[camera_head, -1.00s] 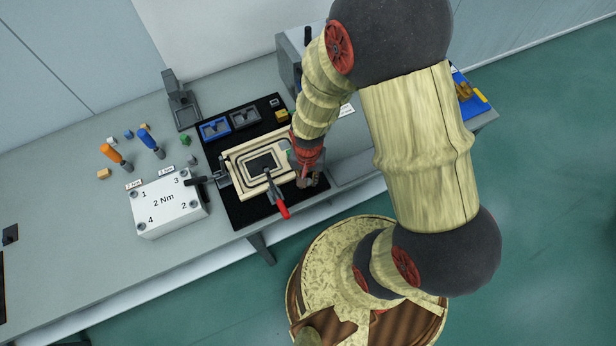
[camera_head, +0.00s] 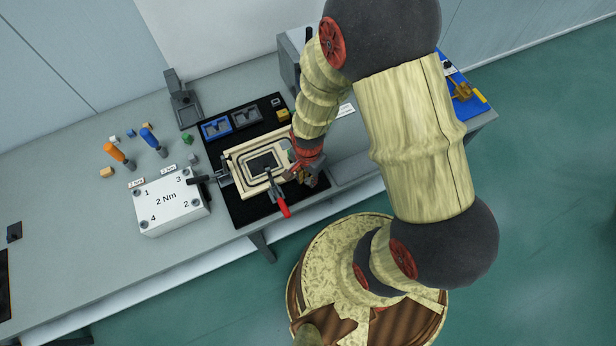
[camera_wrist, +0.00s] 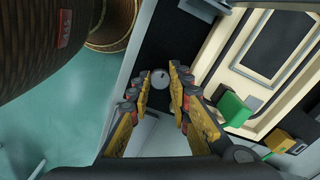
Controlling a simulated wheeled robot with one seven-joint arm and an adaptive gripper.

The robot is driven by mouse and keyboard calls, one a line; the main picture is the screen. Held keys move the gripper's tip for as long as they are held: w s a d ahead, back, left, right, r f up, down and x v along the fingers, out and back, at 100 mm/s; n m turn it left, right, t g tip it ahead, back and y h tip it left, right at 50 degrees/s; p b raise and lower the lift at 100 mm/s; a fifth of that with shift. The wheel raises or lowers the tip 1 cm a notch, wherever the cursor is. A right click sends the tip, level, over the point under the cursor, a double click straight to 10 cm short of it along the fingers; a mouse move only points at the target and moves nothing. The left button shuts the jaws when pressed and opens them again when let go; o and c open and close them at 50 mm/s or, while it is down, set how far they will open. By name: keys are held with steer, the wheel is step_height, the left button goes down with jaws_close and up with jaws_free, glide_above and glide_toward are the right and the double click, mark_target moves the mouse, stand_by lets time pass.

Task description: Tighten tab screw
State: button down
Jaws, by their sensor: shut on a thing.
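My gripper (camera_head: 306,178) is at the right side of the cream panel fixture (camera_head: 236,181), above the black mat. In the wrist view its two yellow-and-dark fingers (camera_wrist: 160,82) are close together, shut on a small round grey screw-like piece (camera_wrist: 160,77) with a dark mark on top. How far the fingertips wrap around it is hard to tell. The cream frame (camera_wrist: 236,72) is beside the fingers on the right, with a green tab-like block (camera_wrist: 234,108) on its edge. In the head view my wrist hides the screw.
A red-handled clamp (camera_head: 281,205) stands at the fixture's front. A white numbered "2 Nm" block (camera_head: 165,213), an orange screwdriver (camera_head: 116,153) and a blue screwdriver (camera_head: 150,139) are to the left. Blue (camera_head: 216,127) and dark holders lie behind the fixture. The bench front edge is close.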

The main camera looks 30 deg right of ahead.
stand_by(0.3)
steer(key=c, duration=1.9)
jaws_free()
